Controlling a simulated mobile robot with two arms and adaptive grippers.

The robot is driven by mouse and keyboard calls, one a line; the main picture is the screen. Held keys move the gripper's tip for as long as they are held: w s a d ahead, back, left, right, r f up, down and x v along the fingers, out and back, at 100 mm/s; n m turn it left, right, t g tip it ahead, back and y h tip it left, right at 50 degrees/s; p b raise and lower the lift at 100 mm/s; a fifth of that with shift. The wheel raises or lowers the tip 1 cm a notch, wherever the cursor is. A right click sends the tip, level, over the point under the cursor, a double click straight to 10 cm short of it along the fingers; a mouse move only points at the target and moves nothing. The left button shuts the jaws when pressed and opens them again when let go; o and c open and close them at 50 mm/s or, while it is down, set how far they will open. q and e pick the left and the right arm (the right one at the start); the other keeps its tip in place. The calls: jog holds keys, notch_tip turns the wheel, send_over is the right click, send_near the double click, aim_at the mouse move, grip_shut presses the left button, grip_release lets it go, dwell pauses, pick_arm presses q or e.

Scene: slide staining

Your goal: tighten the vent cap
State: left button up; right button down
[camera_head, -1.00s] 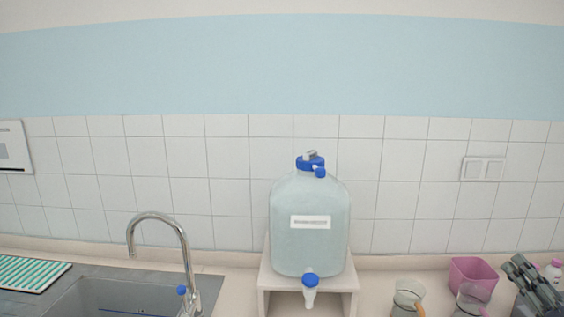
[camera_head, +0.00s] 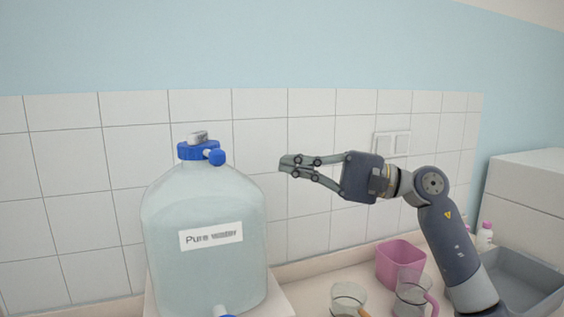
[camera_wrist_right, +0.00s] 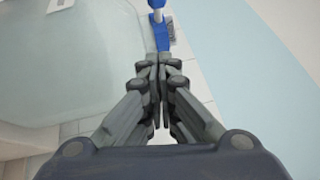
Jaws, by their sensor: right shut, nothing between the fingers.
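The large clear water bottle (camera_head: 205,205), labelled "Pure water", stands on a stand at the left of the head view. On its neck is a blue cap (camera_head: 187,152) with a small blue vent cap (camera_head: 216,157) on its right side and a grey piece on top. My right gripper (camera_head: 284,163) is shut and empty, to the right of the caps at about their height, with a gap between. In the right wrist view the closed fingertips (camera_wrist_right: 158,65) point toward the blue cap (camera_wrist_right: 160,35), and the vent cap (camera_wrist_right: 157,4) shows at the top edge. My left gripper is not in view.
A pink container (camera_head: 400,264) and glass beakers (camera_head: 410,298) stand on the counter below my right arm. A grey tray (camera_head: 520,280) lies at the far right. The tiled wall (camera_head: 70,160) is behind the bottle.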

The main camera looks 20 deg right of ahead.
aim_at(238, 179)
jog(key=p+x, duration=0.1)
jog(key=x, duration=0.1)
jog(key=p+x, duration=0.1)
jog(key=x, duration=0.2)
jog(key=p+x, duration=0.1)
jog(key=x, duration=0.2)
jog(key=shift+r+p, duration=0.25)
jog(key=shift+p, duration=0.1)
jog(key=shift+s+a+p, duration=0.15)
jog(key=shift+a+p, duration=0.15)
jog(key=shift+a, duration=0.2)
jog(key=shift+s+a+p, duration=0.2)
jog(key=shift+a+p, duration=0.1)
jog(key=shift+a, duration=0.2)
jog(key=shift+s+a+r, duration=0.15)
jog(key=shift+s+a, duration=0.2)
jog(key=shift+a, duration=0.1)
jog(key=shift+a+p, duration=0.15)
jog(key=shift+p, duration=0.15)
jog(key=shift+w, duration=0.15)
